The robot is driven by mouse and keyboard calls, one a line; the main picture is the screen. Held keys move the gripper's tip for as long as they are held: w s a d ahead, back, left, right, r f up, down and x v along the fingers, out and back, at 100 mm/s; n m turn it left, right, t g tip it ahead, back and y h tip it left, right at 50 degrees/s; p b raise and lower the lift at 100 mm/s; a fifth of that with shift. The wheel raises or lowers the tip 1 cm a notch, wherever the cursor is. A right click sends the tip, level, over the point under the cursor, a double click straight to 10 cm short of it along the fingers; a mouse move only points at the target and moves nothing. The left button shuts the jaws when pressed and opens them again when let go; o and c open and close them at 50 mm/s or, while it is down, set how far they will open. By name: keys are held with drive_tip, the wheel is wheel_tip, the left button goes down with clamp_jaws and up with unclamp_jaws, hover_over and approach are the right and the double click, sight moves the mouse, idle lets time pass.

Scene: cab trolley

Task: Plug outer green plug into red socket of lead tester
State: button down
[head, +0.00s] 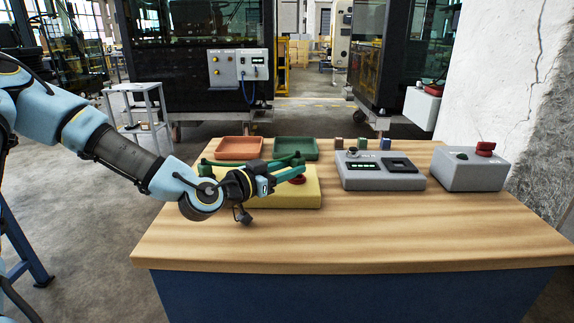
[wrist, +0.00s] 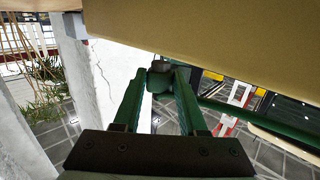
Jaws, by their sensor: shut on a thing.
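My gripper (head: 290,174) is over the right part of a pale yellow box (head: 262,200) on the table. In the wrist view my gripper (wrist: 160,88) has its green fingers closed on a small dark green-grey piece, which looks like the green plug (wrist: 160,78). A green lead (wrist: 260,122) runs off to the right from near it. In the head view the green lead (head: 245,163) lies behind my gripper above the box. A red round part (head: 298,181) shows on the box top just below the fingertips; I cannot tell whether it is the red socket.
An orange tray (head: 239,140) and a green tray (head: 296,141) stand behind the box. To the right are a grey device with a green display (head: 382,183) and a grey box with a red knob (head: 470,176). The table's front (head: 370,240) is clear.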

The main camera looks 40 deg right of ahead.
drive_tip(key=shift+s+f+y+p, duration=0.15)
drive_tip(key=shift+f+y+p, duration=0.1)
drive_tip(key=shift+f, duration=0.35)
drive_tip(key=shift+s+f+y+p, duration=0.15)
drive_tip(key=shift+f+p, duration=0.05)
drive_tip(key=shift+f, duration=0.35)
drive_tip(key=shift+w+d+r+p, duration=0.15)
drive_tip(key=shift+d+r+p, duration=0.05)
drive_tip(key=shift+r+p, duration=0.55)
drive_tip(key=shift+w+r+p, duration=0.25)
drive_tip(key=shift+r+p, duration=0.4)
drive_tip(key=shift+r, duration=0.6)
drive_tip(key=shift+a, duration=0.1)
